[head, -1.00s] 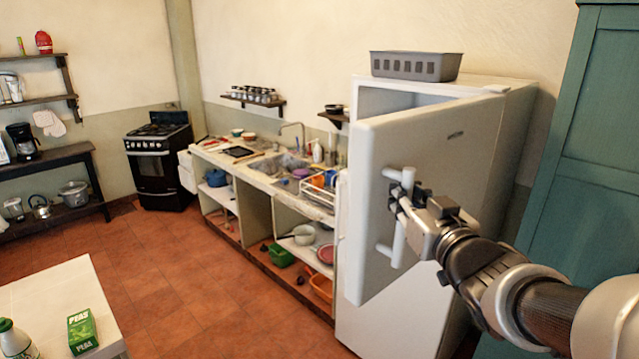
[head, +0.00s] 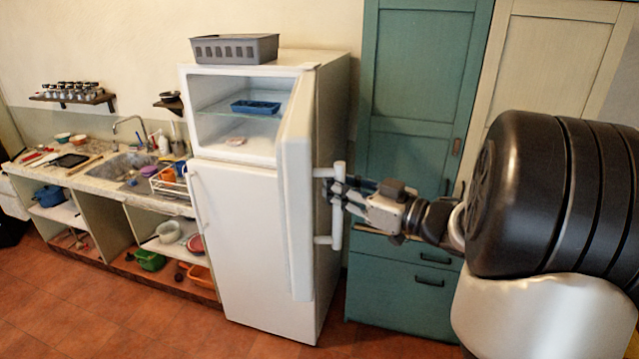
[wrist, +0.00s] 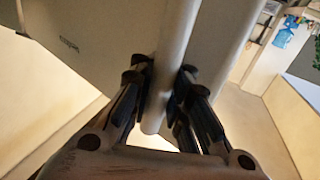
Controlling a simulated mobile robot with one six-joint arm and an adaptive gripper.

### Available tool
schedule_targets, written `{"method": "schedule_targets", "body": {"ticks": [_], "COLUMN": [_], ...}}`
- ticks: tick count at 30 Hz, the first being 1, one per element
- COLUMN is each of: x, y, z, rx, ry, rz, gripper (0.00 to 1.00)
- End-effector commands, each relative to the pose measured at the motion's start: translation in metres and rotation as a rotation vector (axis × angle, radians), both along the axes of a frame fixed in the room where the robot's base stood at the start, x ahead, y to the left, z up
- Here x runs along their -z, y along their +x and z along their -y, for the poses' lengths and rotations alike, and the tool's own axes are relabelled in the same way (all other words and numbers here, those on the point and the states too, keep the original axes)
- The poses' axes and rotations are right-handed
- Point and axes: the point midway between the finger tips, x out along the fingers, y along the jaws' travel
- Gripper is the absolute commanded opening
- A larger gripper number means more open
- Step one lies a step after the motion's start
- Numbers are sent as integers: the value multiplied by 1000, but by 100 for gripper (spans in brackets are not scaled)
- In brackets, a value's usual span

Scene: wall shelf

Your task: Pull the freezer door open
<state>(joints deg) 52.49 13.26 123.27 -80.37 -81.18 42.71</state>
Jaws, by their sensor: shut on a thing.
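The white freezer door (head: 298,190) stands wide open in the head view, swung out to the right of the upper compartment. Its vertical bar handle (head: 338,212) is on the door's right-hand face. My gripper (head: 338,192) is shut on this handle. In the wrist view the handle (wrist: 172,60) runs between the two fingers of my gripper (wrist: 164,92). The open freezer compartment (head: 215,130) shows a glass shelf with a blue tray (head: 256,107) on it and a small pale item (head: 236,141) below. The lower fridge door (head: 240,250) is shut.
A grey basket (head: 235,48) sits on top of the fridge. A teal cabinet (head: 415,100) stands close on the right, behind my arm. A counter with a sink (head: 125,168) is to the left. The tiled floor (head: 130,315) in front is clear.

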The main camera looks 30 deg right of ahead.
Motion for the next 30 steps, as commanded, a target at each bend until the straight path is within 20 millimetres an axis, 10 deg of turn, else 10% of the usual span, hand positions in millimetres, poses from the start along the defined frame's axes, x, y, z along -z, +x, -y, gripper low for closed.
{"method": "schedule_targets", "body": {"ticks": [10,22,30], "x": [3,2,1], "y": [-2,-1,-1], "z": [-1,0,0], "rx": [-6,-3,-2], "ry": [3,1,0], "rz": [-7,-4,-3], "gripper": [0,37,38]}}
